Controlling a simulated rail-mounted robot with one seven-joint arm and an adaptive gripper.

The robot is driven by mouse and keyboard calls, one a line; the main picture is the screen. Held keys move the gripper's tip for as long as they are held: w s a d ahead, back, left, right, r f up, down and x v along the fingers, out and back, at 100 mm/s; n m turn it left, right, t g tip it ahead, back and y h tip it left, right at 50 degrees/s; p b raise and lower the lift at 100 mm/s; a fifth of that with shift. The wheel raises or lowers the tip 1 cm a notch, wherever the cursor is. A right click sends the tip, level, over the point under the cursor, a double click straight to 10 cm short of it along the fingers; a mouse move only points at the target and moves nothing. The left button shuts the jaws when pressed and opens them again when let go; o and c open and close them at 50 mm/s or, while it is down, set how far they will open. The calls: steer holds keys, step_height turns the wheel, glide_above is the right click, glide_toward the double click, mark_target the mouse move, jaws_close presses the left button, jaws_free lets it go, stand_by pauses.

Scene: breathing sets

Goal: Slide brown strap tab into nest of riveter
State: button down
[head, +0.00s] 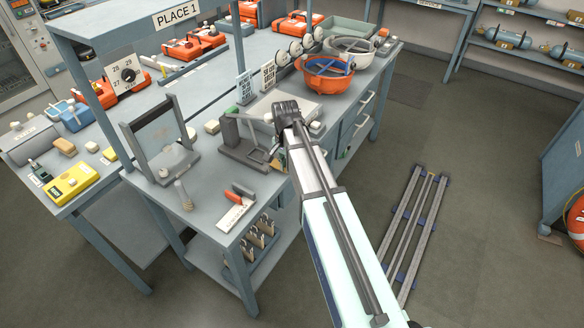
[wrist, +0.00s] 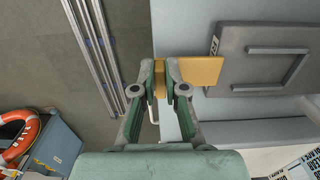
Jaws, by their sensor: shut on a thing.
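My gripper (wrist: 160,76) is shut on the brown strap tab (wrist: 202,70) in the wrist view. A thin strip of the tab shows between the fingers, and a flat brown piece sticks out to the right. The tab's right end lies at the left edge of a dark grey block with a U-shaped frame, which looks like the riveter (wrist: 233,62). I cannot tell whether the tab touches it or lies over it. In the head view the riveter (head: 243,152) appears as a grey frame on the bench, left of my arm. The fingers are mostly hidden there.
The bench (head: 203,205) carries a grey upright stand (head: 158,128) and a red-handled tool (head: 240,195) near the riveter. An orange bowl (head: 328,80) stands farther back. Metal rails (head: 408,235) lie on the floor to the right.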

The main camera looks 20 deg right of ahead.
steer(key=shift+w+a, duration=0.3)
steer(key=shift+w, duration=0.1)
steer(key=shift+w+a+p, duration=0.2)
steer(key=shift+a+p, duration=0.05)
steer(key=shift+p, duration=0.2)
stand_by(2.1)
